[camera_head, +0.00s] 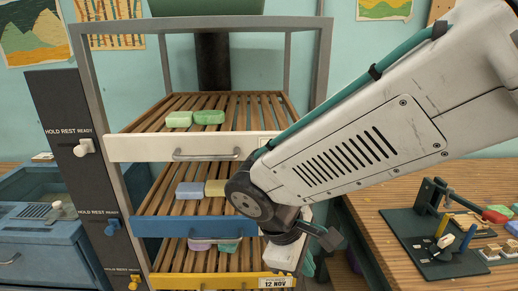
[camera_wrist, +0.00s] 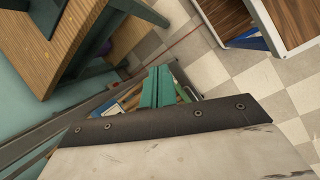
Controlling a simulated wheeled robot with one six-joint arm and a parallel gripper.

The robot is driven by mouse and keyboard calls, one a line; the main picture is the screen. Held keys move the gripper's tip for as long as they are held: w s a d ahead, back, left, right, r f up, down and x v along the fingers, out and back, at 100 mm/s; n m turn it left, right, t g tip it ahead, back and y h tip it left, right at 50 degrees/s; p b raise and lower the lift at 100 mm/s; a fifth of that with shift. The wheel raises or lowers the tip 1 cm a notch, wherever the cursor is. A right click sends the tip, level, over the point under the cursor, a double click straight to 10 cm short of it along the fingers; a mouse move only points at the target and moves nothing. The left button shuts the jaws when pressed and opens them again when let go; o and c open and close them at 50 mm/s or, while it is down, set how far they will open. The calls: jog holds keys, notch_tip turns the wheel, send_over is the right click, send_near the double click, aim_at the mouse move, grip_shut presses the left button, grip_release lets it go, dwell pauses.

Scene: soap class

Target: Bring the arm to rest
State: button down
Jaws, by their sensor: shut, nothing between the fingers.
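My arm reaches in from the upper right of the head view and bends down in front of the right side of the rack. My gripper (camera_wrist: 158,72) shows in the wrist view as two teal fingers side by side, shut with nothing between them. In the head view the gripper end is low by the rack's right post, partly hidden by the wrist.
The rack has slatted shelves with a white front (camera_head: 130,149), a blue front (camera_head: 160,230) and a yellow front (camera_head: 200,281), holding green, blue and yellow soaps. A lever panel (camera_head: 75,160) stands left. A wooden table (camera_head: 385,200) with a dark green fixture (camera_head: 420,240) is right. Checkered floor (camera_wrist: 240,85) shows below.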

jog(key=s+d+r+m+y, duration=0.1)
jog(key=s+d+r+m, duration=0.2)
jog(key=d, duration=0.3)
jog(key=s+d+r+m+y, duration=0.2)
jog(key=s+d+r+m, duration=0.1)
jog(key=d+m, duration=0.2)
jog(key=s+d+r+m+y, duration=0.2)
jog(key=s+d+r+m, duration=0.1)
jog(key=d, duration=0.4)
jog(key=shift+s+r+m+t, duration=0.25)
jog(key=shift+m+t, duration=0.15)
jog(key=shift+m, duration=0.4)
